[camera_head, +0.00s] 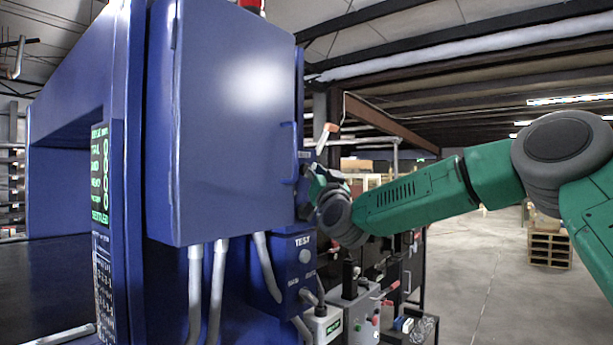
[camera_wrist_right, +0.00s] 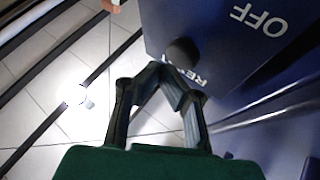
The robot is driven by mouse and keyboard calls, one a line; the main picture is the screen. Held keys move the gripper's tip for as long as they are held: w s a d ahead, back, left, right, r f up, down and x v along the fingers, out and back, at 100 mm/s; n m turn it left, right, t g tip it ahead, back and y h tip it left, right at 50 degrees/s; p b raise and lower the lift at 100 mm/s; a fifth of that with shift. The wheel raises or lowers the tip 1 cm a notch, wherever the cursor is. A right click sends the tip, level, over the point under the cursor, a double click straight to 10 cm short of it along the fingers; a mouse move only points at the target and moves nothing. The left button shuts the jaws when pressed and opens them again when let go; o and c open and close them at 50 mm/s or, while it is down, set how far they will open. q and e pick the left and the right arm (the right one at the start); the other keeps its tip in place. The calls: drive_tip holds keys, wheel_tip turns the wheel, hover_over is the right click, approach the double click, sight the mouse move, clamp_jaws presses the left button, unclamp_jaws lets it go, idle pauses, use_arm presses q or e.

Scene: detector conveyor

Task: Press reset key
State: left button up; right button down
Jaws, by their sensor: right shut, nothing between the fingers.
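The reset key is a dark round button (camera_wrist_right: 183,52) on a blue panel face in the right wrist view. My right gripper (camera_wrist_right: 162,70) is shut and empty. Its fingertips are close to the button; I cannot tell whether they touch it. In the head view my right gripper (camera_head: 318,180) is at the right side of the blue detector cabinet (camera_head: 225,130), and the key is not visible there. My left gripper is not in view.
White "OFF" lettering (camera_wrist_right: 260,18) appears upside down on the blue panel. Below my gripper in the head view are a TEST box (camera_head: 292,265) and a grey control box (camera_head: 352,310). A dark display (camera_head: 100,175) is at left. Open floor (camera_head: 480,270) lies right.

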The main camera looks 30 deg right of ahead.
drive_tip(key=shift+s, duration=0.15)
drive_tip(key=s, duration=0.1)
drive_tip(key=s+d+b, duration=0.1)
drive_tip(key=s, duration=0.1)
drive_tip(key=s+d+b, duration=0.1)
drive_tip(key=shift+s, duration=0.25)
idle(1.0)
